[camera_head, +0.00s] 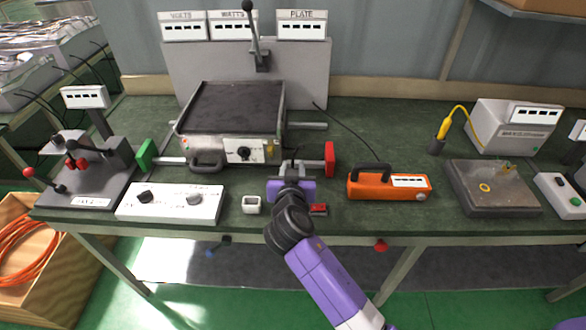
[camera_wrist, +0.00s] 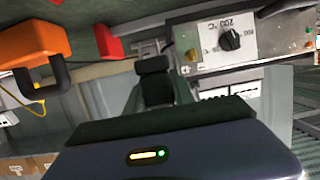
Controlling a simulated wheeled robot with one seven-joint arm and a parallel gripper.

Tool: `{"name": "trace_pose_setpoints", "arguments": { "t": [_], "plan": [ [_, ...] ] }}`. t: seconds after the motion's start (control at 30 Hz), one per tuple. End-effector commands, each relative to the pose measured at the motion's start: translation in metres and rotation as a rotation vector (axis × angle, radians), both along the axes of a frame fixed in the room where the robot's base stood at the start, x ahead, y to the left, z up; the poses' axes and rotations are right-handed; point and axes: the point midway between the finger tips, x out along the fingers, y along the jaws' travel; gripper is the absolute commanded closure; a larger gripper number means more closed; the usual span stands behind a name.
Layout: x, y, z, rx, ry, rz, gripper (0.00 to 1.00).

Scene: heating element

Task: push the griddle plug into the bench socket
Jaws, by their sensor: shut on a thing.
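The griddle (camera_head: 235,105) stands at the back of the bench, with a steel front panel and a dial, which also shows in the wrist view (camera_wrist: 230,40). My gripper (camera_head: 291,172) is in front of the griddle's right corner, low over the bench. It is shut on a dark piece, which I take to be the plug (camera_wrist: 154,82); the fingers and the piece are hard to tell apart. Its prongs are hidden. A small white box with a dark recess (camera_head: 251,205), possibly the bench socket, sits left of my gripper near the front edge, apart from it.
An orange block with a black handle (camera_head: 390,186) stands to the right. A red-ended bar (camera_head: 329,158) is close to my gripper's right. A white box with two knobs (camera_head: 170,203) lies to the left. A dark cord (camera_head: 345,128) runs over the bench behind the orange block.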

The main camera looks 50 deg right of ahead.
Motion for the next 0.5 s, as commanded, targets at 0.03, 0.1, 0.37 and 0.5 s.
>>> {"name": "trace_pose_setpoints", "arguments": {
  "t": [0.03,0.1,0.37,0.5],
  "plan": [
    [0.000,0.000,-0.009,0.000,0.000,0.000,1.00],
    [0.000,0.000,-0.015,0.000,0.000,0.000,1.00],
    [0.000,0.000,-0.038,0.000,0.000,-0.001,1.00],
    [0.000,0.000,-0.046,0.000,0.000,-0.001,1.00]
  ]
}}
